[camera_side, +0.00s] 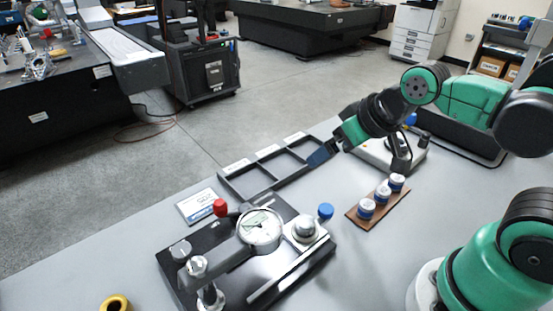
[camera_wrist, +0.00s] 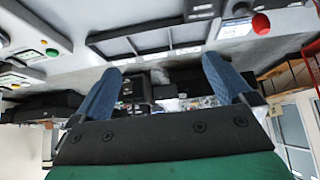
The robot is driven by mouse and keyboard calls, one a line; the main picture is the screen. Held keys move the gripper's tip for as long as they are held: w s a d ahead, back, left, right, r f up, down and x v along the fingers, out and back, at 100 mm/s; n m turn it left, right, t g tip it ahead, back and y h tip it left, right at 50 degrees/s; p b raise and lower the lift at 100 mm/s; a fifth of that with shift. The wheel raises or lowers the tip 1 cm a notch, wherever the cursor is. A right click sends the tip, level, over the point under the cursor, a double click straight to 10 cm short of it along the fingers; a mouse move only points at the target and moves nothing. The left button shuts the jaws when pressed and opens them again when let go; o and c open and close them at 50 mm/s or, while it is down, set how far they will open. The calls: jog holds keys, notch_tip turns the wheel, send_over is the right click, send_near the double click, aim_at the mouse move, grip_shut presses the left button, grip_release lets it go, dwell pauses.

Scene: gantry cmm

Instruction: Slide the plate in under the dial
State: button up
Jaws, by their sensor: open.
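The round white dial (camera_side: 262,228) sits on a silver arm over a black base (camera_side: 180,268) on the grey table. A red knob (camera_side: 220,207) stands at its far left, and it also shows in the wrist view (camera_wrist: 261,24). A silver round piece (camera_side: 304,228) and a bright metal strip (camera_side: 284,276) lie right of and in front of the dial; I cannot tell whether either is the plate. My gripper (camera_side: 317,157) is in the air near the right end of the tray, away from the dial. Its blue fingers (camera_wrist: 162,63) are apart with nothing between them.
A dark tray (camera_side: 226,184) with three empty compartments lies behind the dial stand. A wooden rack (camera_side: 358,219) with three white-and-blue cylinders is at the right. A blue knob (camera_side: 326,210), a card (camera_side: 197,206) and a yellow ring (camera_side: 115,304) are nearby.

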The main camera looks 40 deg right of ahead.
aim_at(326, 208)
jog(key=c, duration=0.3)
jog(key=shift+a+f+g, duration=0.15)
jog(key=shift+f+g, duration=0.05)
jog(key=shift+g, duration=0.2)
jog(key=c, duration=0.4)
jog(key=f+g, duration=0.1)
jog(key=a+f+m+g, duration=0.1)
jog(key=g, duration=0.1)
jog(key=s+a+f+g, duration=0.1)
jog(key=g, duration=0.1)
jog(key=shift+s, duration=0.1)
jog(key=shift+s+a+f+m+g, duration=0.1)
jog(key=shift+s+f+m+g, duration=0.1)
jog(key=shift+f+m+g, duration=0.35)
jog(key=shift+f, duration=2.55)
